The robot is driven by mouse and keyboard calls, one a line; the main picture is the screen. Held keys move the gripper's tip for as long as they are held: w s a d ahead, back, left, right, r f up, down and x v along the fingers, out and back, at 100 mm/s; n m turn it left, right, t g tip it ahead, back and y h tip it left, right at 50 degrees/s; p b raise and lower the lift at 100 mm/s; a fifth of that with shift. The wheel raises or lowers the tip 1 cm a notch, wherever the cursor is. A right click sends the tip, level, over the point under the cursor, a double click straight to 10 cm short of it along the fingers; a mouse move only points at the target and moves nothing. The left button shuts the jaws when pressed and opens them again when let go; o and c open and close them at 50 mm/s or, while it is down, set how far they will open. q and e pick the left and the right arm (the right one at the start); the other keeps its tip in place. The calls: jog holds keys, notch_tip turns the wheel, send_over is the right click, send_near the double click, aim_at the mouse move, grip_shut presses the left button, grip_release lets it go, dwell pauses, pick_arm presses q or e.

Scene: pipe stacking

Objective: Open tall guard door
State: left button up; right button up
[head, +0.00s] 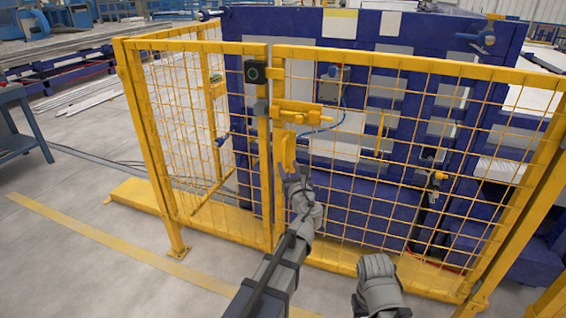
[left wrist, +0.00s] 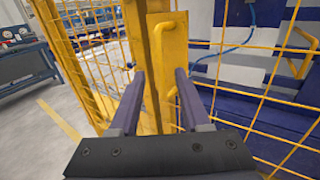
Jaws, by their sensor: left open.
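The tall guard door (head: 400,165) is a yellow-framed mesh panel, and it stands closed against the yellow post on its left. A yellow latch block (head: 298,112) spans the door's left edge. Below it is the yellow door handle (head: 288,154), a bar on a plate; it also shows in the left wrist view (left wrist: 182,52). My left gripper (head: 290,176) is open and empty, just below and in front of the handle. In the left wrist view its two fingers (left wrist: 158,84) point at the handle plate, with the handle's lower end near the right finger. Contact cannot be told.
A fixed mesh panel (head: 185,140) stands left of the door. A black box with a green ring (head: 255,72) sits on the post above. A blue machine (head: 350,200) is behind the mesh. Open concrete floor (head: 80,210) lies to the left. A grey link of my right arm shows at lower right.

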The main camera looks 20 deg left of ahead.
aim_at(283, 156)
pick_arm(q)
jog(key=shift+x, duration=3.95)
grip_shut()
jog(key=shift+s, duration=0.1)
